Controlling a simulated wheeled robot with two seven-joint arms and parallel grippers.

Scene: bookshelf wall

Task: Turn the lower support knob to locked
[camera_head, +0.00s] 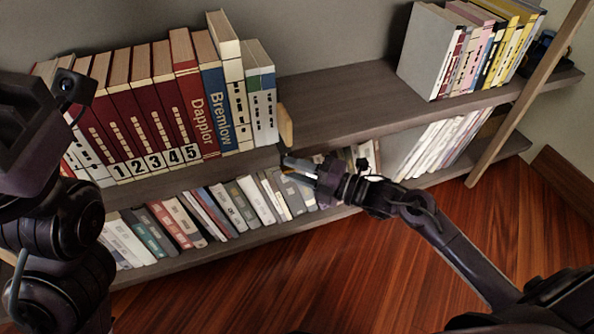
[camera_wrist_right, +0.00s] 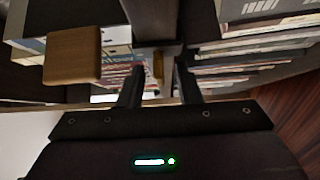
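A small golden-brown knob (camera_wrist_right: 158,68) shows in the right wrist view on a dark upright, between the two fingers of my right gripper (camera_wrist_right: 158,88). The fingers are apart, one on each side of the knob; I cannot tell if they touch it. In the head view my right gripper (camera_head: 296,164) reaches to the front of the shelf, just below a wooden block (camera_head: 285,125). That block also shows in the right wrist view (camera_wrist_right: 72,55), left of the fingers. The knob's lock marking is not visible. My left arm shows at the left edge; its fingers are not visible.
Red numbered books (camera_head: 140,125) and other volumes stand on the upper shelf, left of the block. Thin books fill the lower shelf (camera_head: 290,232). A slanted wooden post (camera_head: 530,95) stands right. The wooden floor (camera_head: 340,270) is clear.

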